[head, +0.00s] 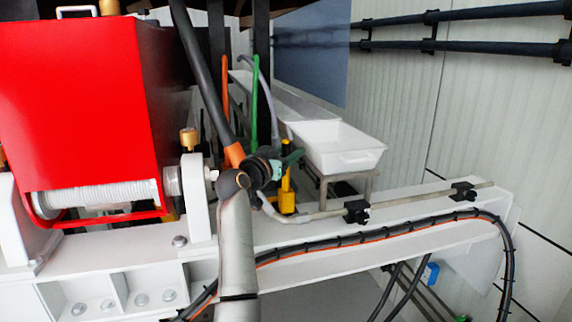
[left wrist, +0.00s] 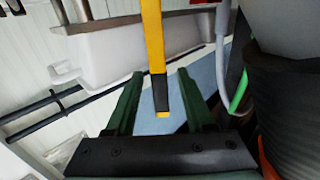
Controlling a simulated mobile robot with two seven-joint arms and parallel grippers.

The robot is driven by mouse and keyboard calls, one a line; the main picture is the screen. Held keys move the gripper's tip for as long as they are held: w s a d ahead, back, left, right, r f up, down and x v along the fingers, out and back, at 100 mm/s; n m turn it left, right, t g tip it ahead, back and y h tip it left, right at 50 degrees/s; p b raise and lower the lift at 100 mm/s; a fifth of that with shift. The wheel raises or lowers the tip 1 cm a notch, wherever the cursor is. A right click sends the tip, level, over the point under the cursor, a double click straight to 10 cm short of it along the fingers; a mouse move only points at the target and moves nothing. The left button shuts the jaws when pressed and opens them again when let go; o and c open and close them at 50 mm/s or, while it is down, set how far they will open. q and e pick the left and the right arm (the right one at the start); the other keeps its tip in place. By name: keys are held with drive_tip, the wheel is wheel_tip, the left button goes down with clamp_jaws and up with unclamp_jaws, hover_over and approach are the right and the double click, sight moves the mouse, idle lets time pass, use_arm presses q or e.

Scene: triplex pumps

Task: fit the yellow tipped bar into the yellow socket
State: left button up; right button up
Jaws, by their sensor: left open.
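My left gripper (head: 294,158) is open, with its green fingers reaching right at the middle of the head view. An upright yellow bar (head: 287,184) shows just below the fingers, beside the white beam. In the left wrist view a yellow bar (left wrist: 153,40) with a black band near its end and a small yellow tip lies between the two open fingers of the left gripper (left wrist: 160,76). Contact with either finger cannot be made out. I cannot clearly tell a yellow socket apart in either view. My right gripper is not in view.
A white tray (head: 335,146) stands behind the gripper. A red machine housing (head: 75,95) fills the left. A white beam (head: 415,205) carries a metal rod and a black cable. A green hose (head: 270,105) hangs behind. It also shows in the wrist view (left wrist: 238,92).

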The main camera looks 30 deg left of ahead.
use_arm(q)
drive_tip(key=shift+w+a, duration=0.1)
drive_tip(key=shift+w, duration=0.95)
clamp_jaws()
idle(0.7)
